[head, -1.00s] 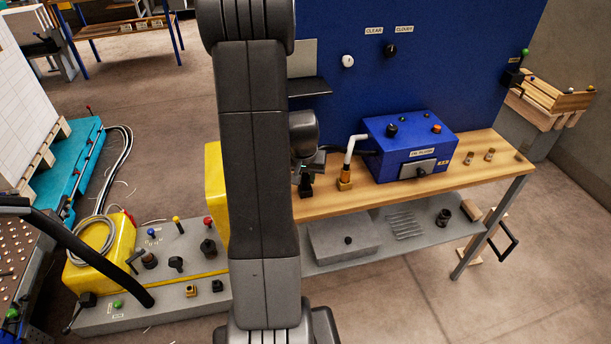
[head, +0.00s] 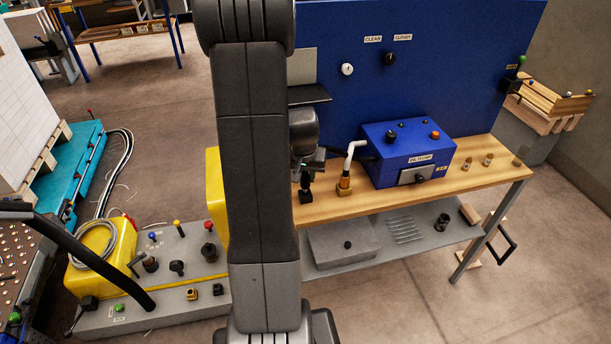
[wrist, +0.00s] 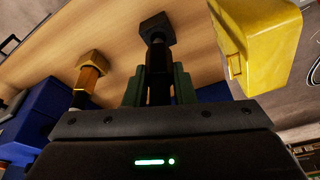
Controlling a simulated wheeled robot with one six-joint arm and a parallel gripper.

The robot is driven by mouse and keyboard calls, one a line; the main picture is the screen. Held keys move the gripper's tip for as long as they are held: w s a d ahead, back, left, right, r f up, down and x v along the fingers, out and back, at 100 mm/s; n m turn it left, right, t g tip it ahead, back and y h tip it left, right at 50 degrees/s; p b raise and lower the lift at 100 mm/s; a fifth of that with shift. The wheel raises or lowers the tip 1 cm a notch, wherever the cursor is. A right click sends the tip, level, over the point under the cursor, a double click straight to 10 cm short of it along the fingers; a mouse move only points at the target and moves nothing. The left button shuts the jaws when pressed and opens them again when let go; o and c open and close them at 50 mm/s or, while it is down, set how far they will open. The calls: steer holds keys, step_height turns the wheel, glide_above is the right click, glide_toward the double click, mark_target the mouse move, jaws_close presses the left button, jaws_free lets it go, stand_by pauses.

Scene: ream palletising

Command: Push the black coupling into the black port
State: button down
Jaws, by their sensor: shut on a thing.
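My gripper (wrist: 158,88) has green fingers, shut on the black coupling (wrist: 158,65), which shows between and just beyond the fingertips. The black port (wrist: 157,26) has a square-looking base on the wooden bench, straight ahead of the coupling. The two look in line; whether they touch or a small gap remains, I cannot tell. In the head view the black port (head: 306,196) stands near the bench's left end, with my gripper (head: 309,170) just above it, partly hidden by my arm.
A brass fitting (head: 344,184) with a white hose stands right of the port; it also shows in the wrist view (wrist: 90,70). A blue box (head: 408,152) sits farther right on the bench (head: 465,190). A yellow case (wrist: 262,40) is close on the right in the wrist view.

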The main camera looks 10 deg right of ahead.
steer(key=shift+r, duration=0.25)
steer(key=shift+r+p, duration=1.35)
steer(key=shift+r, duration=0.7)
steer(key=shift+f, duration=0.1)
